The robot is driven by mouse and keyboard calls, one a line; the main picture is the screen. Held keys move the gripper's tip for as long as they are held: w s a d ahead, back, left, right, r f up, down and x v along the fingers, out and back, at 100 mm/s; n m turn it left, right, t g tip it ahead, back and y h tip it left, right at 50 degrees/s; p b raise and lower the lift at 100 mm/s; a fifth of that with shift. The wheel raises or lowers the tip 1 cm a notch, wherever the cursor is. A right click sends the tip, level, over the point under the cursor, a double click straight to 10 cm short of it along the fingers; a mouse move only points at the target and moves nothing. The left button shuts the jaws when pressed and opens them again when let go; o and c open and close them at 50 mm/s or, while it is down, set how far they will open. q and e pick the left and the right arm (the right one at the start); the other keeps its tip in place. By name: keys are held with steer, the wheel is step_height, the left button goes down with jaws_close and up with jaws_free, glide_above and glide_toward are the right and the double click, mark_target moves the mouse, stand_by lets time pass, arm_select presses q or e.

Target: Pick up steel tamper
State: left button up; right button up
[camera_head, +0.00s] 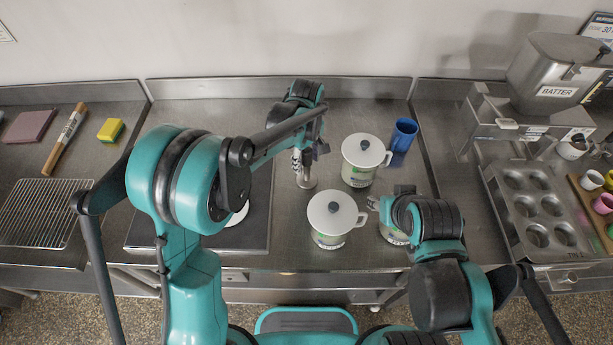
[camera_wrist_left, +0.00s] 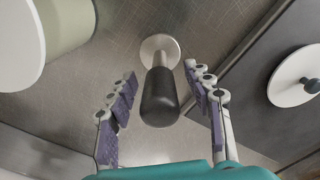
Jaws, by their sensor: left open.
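The steel tamper (camera_wrist_left: 160,95) stands upright on the steel counter, with a dark handle on top and a round steel base. In the head view its base (camera_head: 306,181) shows just below my left gripper (camera_head: 308,152), which partly hides the handle. In the left wrist view my left gripper (camera_wrist_left: 162,100) is open, with one finger on each side of the handle and a gap on both sides. My right gripper (camera_head: 379,203) is at a lidded mug (camera_head: 393,236) at the front right; whether its fingers are open or shut is unclear.
Two white lidded mugs (camera_head: 362,160) (camera_head: 334,218) stand right of the tamper. A dark plate (camera_head: 258,222) is on the left. A muffin tin (camera_head: 537,236) and batter dispenser (camera_head: 556,80) are at the far right.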

arm_select(q)
steer(key=shift+f, duration=0.4)
jaws_close()
steer(key=shift+r, duration=0.1)
